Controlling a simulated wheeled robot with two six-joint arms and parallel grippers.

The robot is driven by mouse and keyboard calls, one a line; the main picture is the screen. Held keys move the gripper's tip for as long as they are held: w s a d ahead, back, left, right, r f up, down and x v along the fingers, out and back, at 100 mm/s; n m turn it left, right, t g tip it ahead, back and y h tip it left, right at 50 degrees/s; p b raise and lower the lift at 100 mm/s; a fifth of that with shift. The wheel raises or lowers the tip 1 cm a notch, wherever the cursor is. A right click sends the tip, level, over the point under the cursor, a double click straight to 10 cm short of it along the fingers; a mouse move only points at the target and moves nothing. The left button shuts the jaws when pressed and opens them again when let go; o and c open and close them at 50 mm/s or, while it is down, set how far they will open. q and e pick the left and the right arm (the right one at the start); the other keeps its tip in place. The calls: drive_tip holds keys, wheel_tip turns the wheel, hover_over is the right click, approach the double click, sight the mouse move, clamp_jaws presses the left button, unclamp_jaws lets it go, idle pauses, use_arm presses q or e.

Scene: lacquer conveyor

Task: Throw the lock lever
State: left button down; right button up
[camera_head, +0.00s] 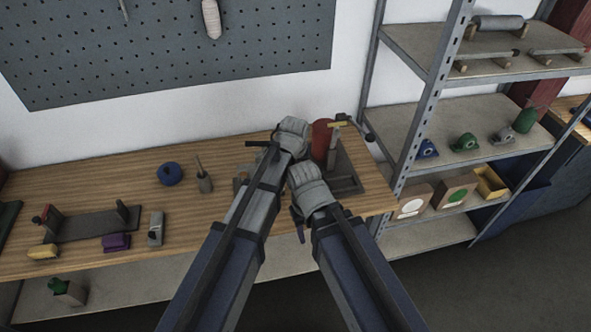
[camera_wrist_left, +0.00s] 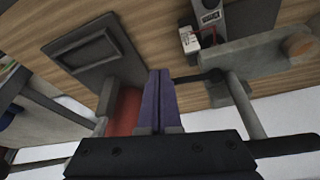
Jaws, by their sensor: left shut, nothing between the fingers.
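In the left wrist view my left gripper (camera_wrist_left: 160,103) is shut and empty, its purple fingers together over the bench. A thin dark rod (camera_wrist_left: 195,77) runs beside the fingertips to a grey post (camera_wrist_left: 243,103); it may be the lock lever, but I cannot tell, nor whether the fingers touch it. The red cylinder also shows in the wrist view (camera_wrist_left: 126,112).
A dark flat frame (camera_head: 346,185) lies by the bench's right end. A blue ring (camera_head: 170,174), a purple block (camera_head: 116,242) and a dark stand (camera_head: 94,226) are on the left of the wooden bench (camera_head: 120,189). Shelving (camera_head: 408,120) stands close at right. The bench's back left is clear.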

use_arm(q)
drive_tip(key=shift+w+d, duration=0.1)
drive_tip(key=shift+w, duration=0.35)
use_arm(e)
drive_tip(key=shift+d, duration=0.1)
use_arm(q)
drive_tip(key=shift+s, duration=0.1)
idle(0.4)
